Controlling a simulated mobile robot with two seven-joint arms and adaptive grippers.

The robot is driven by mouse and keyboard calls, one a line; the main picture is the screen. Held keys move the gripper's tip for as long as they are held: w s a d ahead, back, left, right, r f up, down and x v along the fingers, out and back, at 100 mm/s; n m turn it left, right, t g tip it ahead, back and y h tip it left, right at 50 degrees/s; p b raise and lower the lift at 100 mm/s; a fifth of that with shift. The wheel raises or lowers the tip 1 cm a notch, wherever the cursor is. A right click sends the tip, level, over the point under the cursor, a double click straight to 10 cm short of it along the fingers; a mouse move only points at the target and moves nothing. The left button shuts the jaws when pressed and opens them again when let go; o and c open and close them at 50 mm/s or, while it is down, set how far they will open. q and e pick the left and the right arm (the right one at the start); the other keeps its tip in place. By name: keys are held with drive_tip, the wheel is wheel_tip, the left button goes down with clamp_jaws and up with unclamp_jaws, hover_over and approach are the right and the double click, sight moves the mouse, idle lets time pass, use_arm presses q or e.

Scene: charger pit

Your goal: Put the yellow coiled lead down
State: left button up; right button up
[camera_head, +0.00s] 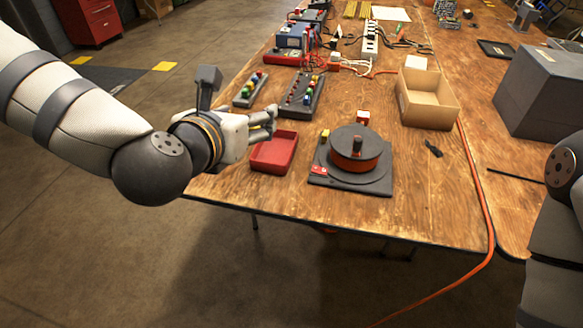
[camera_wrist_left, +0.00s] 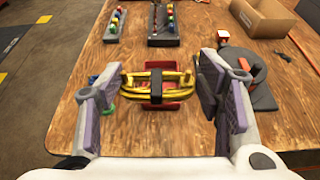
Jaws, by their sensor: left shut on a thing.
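The yellow coiled lead (camera_wrist_left: 155,97) shows in the left wrist view, a bundle with a dark band round its middle. It spans the gap between the fingers of my left gripper (camera_wrist_left: 158,80), which is shut on it. In the head view my left gripper (camera_head: 270,122) is at the table's left side, just behind and left of a shallow red tray (camera_head: 272,168); I cannot make out the lead there. In the wrist view the red tray (camera_wrist_left: 173,79) lies beyond and below the lead, partly hidden by it. My right gripper is out of view.
A dark reel on a square base (camera_head: 350,187) stands right of the tray. Two racks of coloured knobs (camera_head: 303,95) lie behind it. An open cardboard box (camera_head: 428,112) and a grey case (camera_head: 540,95) stand right. An orange cable (camera_head: 480,190) runs over the table edge.

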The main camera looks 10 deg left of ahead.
use_arm(q)
drive_tip(key=f, duration=0.1)
drive_tip(key=w+f+b, duration=0.1)
drive_tip(key=f, duration=0.1)
drive_tip(key=shift+w+d+b, duration=0.2)
drive_tip(key=shift+d+b, duration=0.1)
drive_tip(key=shift+d, duration=0.05)
drive_tip(key=x, duration=0.6)
drive_tip(key=b, duration=0.3)
hover_over(274, 158)
wheel_tip(274, 158, down, 8)
drive_tip(key=shift+d+f, duration=0.1)
drive_tip(key=shift+f, duration=0.15)
drive_tip(key=shift+w+p, duration=0.1)
drive_tip(key=shift+p, duration=0.2)
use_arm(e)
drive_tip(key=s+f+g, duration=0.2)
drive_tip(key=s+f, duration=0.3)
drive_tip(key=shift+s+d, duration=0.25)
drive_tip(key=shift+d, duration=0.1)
use_arm(q)
drive_tip(key=shift+f+b, duration=0.3)
drive_tip(key=shift+f, duration=0.3)
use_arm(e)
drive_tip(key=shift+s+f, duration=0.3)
